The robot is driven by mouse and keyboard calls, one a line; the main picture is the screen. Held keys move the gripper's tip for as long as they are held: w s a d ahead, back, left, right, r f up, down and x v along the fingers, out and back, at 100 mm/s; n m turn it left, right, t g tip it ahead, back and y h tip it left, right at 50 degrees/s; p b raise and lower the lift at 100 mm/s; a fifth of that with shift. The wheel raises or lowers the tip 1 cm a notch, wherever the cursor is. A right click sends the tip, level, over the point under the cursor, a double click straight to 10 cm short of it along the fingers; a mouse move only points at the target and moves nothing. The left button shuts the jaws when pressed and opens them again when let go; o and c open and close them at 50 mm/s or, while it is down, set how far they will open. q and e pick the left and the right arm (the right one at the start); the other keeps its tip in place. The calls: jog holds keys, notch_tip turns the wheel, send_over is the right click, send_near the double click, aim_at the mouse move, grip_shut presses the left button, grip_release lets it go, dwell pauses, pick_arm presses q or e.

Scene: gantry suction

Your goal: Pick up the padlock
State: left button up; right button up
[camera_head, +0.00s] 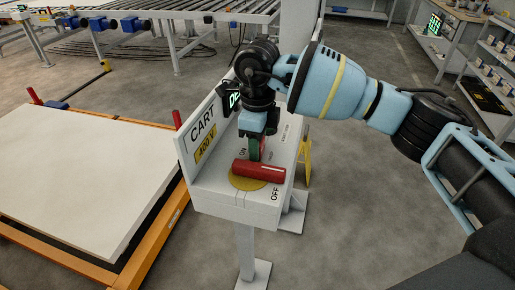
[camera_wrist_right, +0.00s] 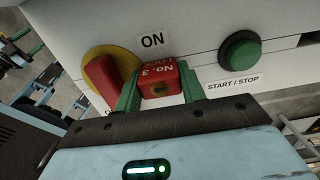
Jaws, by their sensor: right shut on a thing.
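The red padlock (camera_wrist_right: 160,78), marked "No. 3", is between the two green fingers of my right gripper (camera_head: 256,150) in the right wrist view. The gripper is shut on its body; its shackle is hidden. In the head view the gripper points down at the cart control box, and I cannot make out the padlock there. Right beside the padlock is the red rotary switch handle (camera_wrist_right: 103,82) on a yellow disc. That handle (camera_head: 258,171) also shows in the head view. Whether the padlock is still hooked to the switch cannot be told. My left gripper is not in view.
The white control box (camera_head: 215,205) stands on a post, with ON and OFF labels. A green START/STOP button (camera_wrist_right: 240,52) is to the right of the padlock in the wrist view. An orange-framed cart (camera_head: 150,225) with a white panel stands on the left.

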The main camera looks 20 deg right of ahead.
jog(key=shift+c, duration=0.5)
notch_tip(320, 180, up, 9)
jog(key=shift+f, duration=0.2)
jog(key=shift+r, duration=0.7)
